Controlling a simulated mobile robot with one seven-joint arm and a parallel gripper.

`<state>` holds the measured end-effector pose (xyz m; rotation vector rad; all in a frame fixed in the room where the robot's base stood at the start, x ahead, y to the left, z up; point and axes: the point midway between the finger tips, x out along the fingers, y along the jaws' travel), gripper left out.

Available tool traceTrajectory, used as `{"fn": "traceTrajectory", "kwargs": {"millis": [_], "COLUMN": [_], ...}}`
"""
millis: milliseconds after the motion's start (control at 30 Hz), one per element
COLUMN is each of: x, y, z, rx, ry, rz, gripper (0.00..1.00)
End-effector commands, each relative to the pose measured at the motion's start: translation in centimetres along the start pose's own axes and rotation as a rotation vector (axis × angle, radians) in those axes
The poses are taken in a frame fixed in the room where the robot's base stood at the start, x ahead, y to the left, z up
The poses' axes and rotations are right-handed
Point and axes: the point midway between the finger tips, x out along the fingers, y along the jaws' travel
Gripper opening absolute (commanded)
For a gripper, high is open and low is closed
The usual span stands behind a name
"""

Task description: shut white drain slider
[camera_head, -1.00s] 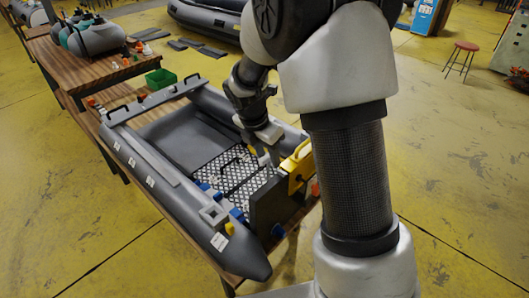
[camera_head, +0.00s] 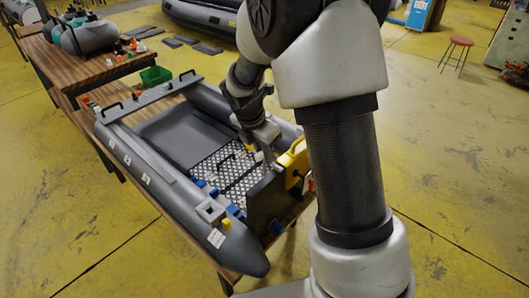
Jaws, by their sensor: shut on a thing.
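The grey inflatable boat (camera_head: 152,195) lies on a wooden table, with a patterned floor panel (camera_head: 228,170) inside and a dark transom board (camera_head: 266,207) at its near end. My gripper (camera_head: 262,158) is low inside the boat, by the inner side of the transom and left of a yellow part (camera_head: 293,162). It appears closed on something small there. The white drain slider cannot be made out clearly; the fingertips and the spot between them are too small to read.
Blue fittings (camera_head: 207,188) and a yellow knob (camera_head: 226,224) sit along the near left tube. A green bin (camera_head: 155,76) stands beyond the boat. A second table (camera_head: 95,68) holds bottles and small parts. A red stool (camera_head: 456,50) stands on open yellow floor.

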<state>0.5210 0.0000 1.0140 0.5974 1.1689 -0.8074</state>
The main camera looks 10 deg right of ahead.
Motion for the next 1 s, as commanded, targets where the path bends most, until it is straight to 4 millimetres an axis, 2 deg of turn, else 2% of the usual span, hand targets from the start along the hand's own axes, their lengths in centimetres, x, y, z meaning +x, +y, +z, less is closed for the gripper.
{"fn": "traceTrajectory", "kwargs": {"millis": [1000], "x": [4.2], "y": [-0.3], "z": [-1.3], "rx": [-0.001], "ry": [0.003], "rz": [-0.008], "gripper": [0.0]}}
